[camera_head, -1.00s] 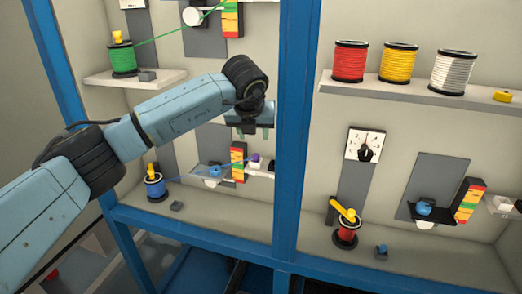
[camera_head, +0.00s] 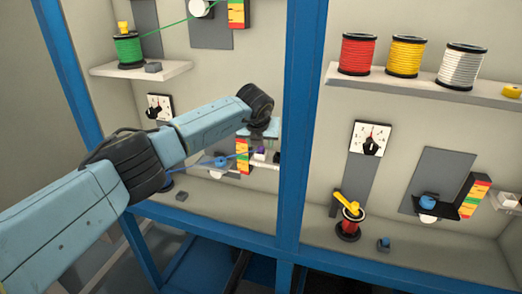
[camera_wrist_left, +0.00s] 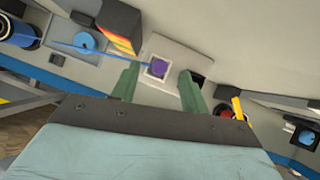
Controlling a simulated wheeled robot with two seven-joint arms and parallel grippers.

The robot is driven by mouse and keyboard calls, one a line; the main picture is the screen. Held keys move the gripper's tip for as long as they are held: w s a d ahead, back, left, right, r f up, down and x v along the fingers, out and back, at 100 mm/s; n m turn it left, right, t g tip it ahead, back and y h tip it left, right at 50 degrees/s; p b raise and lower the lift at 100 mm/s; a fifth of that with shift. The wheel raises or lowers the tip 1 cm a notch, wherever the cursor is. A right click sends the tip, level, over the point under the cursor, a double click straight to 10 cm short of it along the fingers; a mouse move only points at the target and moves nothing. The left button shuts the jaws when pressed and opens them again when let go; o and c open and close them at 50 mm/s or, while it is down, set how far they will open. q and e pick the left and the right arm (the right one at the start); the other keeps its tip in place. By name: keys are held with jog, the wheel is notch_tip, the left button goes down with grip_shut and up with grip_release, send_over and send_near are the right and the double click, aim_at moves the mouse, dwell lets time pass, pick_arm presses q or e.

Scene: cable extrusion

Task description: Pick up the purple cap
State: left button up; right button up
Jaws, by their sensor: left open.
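The purple cap (camera_wrist_left: 157,68) sits on a pale square block (camera_wrist_left: 172,53) in the left wrist view, between and just beyond the fingertips of my left gripper (camera_wrist_left: 160,82). In the head view the purple cap (camera_head: 259,150) shows small, just below my left gripper (camera_head: 258,138). My left gripper is open and its green fingers hold nothing. I cannot tell the exact gap between the fingers and the cap. My right gripper is in neither view.
A blue wire runs left from the block past a coloured striped block (camera_head: 243,155) to a blue knob (camera_head: 221,161). A blue frame post (camera_head: 302,130) stands close right of my left gripper. Spools (camera_head: 406,58) stand on the right shelf.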

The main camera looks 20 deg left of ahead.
aim_at(261, 151)
pick_arm(q)
jog(key=shift+x, duration=1.15)
grip_shut()
